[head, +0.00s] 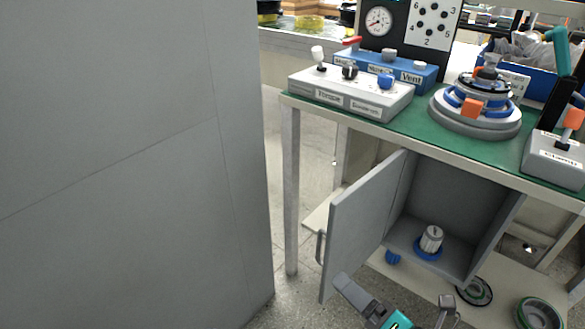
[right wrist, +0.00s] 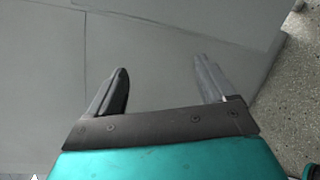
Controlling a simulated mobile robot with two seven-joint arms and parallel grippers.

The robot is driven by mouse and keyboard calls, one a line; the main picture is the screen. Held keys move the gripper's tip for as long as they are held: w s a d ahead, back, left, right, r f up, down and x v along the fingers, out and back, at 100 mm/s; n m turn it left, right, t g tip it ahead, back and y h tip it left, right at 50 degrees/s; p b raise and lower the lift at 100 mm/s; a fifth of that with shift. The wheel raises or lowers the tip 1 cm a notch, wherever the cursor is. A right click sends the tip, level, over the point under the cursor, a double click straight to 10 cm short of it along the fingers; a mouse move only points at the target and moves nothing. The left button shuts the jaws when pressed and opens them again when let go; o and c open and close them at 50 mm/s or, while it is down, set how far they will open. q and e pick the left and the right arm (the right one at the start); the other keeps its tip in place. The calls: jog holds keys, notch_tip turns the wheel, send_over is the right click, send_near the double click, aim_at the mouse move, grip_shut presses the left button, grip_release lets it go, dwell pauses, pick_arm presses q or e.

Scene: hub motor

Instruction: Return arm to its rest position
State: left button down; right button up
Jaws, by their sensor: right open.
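My right gripper (head: 395,291) is low in the head view, in front of the open grey cabinet and near the lower edge of its door. In the right wrist view its two fingers (right wrist: 161,70) are spread apart with nothing between them, facing a plain grey surface (right wrist: 170,30). Most of the right arm is outside the head view. My left gripper is not in view.
The cabinet door (head: 362,225) stands open under the green-topped bench (head: 410,128). Inside is a silver cylinder (head: 431,238) on a blue ring. A large grey panel (head: 120,160) fills the left. Round parts (head: 474,291) lie low at right. Control boxes (head: 350,92) stand on the bench.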

jog(key=s+d+f+m+g+h, duration=0.1)
jog(key=s+d+f+m+h, duration=0.2)
jog(key=m, duration=1.1)
jog(key=s+d+f+m+g+h, duration=0.1)
jog(key=f+m+g+h, duration=0.15)
jog(key=f+m, duration=0.7)
pick_arm(q)
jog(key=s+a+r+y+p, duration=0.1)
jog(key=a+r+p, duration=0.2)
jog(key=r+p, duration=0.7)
jog(key=p, duration=0.4)
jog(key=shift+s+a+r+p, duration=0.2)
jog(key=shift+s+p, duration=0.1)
jog(key=shift+p, duration=0.1)
pick_arm(e)
notch_tip(320, 180, up, 15)
jog(key=s+d+m+h, duration=0.1)
jog(key=d+m, duration=0.1)
jog(key=m, duration=0.2)
jog(key=shift+s+d+f+t+h, duration=0.2)
jog(key=shift+s+d+t+h, duration=0.1)
jog(key=shift+s+t+h, duration=0.05)
